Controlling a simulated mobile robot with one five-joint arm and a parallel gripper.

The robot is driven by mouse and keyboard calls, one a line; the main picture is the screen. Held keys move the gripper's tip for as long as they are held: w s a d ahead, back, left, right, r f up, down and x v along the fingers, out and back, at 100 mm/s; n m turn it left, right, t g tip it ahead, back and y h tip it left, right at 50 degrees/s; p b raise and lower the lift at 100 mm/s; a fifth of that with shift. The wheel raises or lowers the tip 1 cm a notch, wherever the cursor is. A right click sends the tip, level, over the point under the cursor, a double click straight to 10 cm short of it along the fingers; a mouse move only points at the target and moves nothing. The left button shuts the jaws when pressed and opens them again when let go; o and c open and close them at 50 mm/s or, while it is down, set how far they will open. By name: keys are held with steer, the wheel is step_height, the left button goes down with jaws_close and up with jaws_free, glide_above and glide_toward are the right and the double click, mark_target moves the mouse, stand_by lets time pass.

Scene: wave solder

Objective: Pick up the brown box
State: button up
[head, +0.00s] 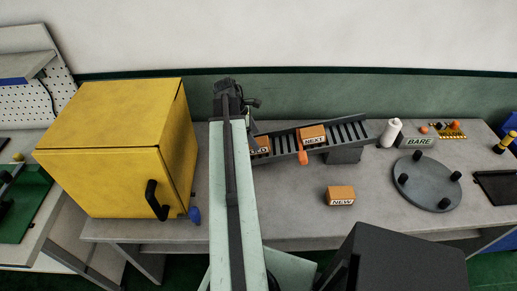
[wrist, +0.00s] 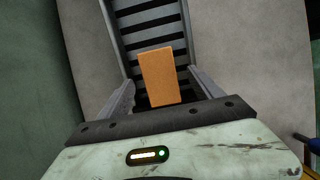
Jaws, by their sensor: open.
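A brown box (wrist: 160,76) lies on the slatted rack in the wrist view, between my gripper's two fingers. My gripper (wrist: 164,90) is open, with a finger on each side of the box; I cannot tell whether either touches it. In the head view, a brown box (head: 261,146) on the rack's left end is partly hidden by my arm, and its label shows only in part. Another brown box (head: 312,136) marked NEXT sits further right on the rack. A third brown box (head: 341,196) marked NEW lies on the bench in front.
The slatted rack (head: 352,128) slopes across the bench (head: 290,207). A yellow cabinet (head: 110,155) stands left of my arm. At right are a round grey plate with posts (head: 427,184), a BARE sign (head: 419,142) and a white cylinder (head: 390,132). The bench around the NEW box is clear.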

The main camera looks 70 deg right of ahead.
mark_target(258, 141)
steer(key=b+x, duration=0.3)
steer(key=x, duration=0.1)
steer(key=shift+w+f, duration=0.1)
steer(key=shift+f, duration=0.1)
steer(key=shift+f+b, duration=0.25)
steer(key=shift+b, duration=0.05)
jaws_close()
stand_by(0.4)
